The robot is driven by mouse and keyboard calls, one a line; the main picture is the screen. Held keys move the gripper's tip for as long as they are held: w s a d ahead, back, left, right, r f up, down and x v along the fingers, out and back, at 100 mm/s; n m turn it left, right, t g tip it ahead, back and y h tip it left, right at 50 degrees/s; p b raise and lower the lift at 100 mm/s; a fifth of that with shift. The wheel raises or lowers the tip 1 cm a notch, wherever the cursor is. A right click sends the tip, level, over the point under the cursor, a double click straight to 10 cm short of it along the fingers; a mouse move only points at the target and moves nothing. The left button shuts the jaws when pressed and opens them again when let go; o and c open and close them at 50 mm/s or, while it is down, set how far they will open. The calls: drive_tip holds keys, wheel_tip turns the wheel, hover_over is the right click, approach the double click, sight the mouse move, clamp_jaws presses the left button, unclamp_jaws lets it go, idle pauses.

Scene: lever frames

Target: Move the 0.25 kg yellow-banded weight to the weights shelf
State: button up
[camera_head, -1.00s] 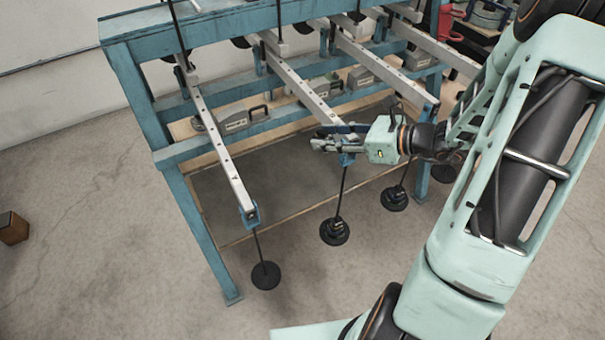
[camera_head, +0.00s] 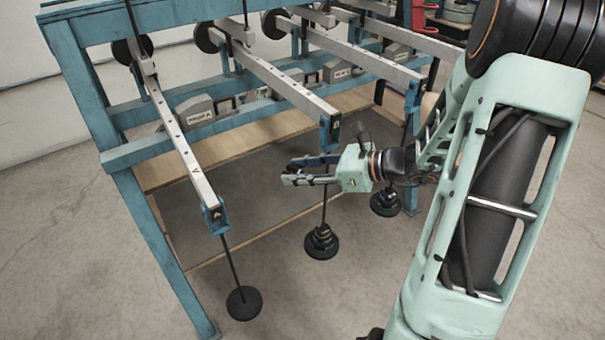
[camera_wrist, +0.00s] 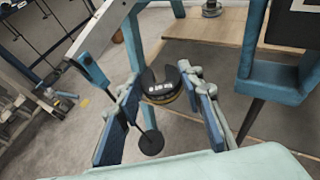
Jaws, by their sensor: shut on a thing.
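The middle hanger (camera_head: 321,242) carries stacked black discs below my gripper. I cannot tell for certain which surface is the weights shelf.
The blue lever frame (camera_head: 90,105) has several metal lever bars. The left hanger (camera_head: 243,302) ends in one black disc; another hanger (camera_head: 386,202) is to the right of my gripper. A wooden board (camera_head: 240,125) lies low inside the frame. Concrete floor in front is clear.

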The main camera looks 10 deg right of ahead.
drive_tip(key=shift+f, duration=0.15)
drive_tip(key=shift+f+b, duration=0.95)
drive_tip(key=shift+b, duration=0.1)
drive_tip(key=shift+d, duration=0.15)
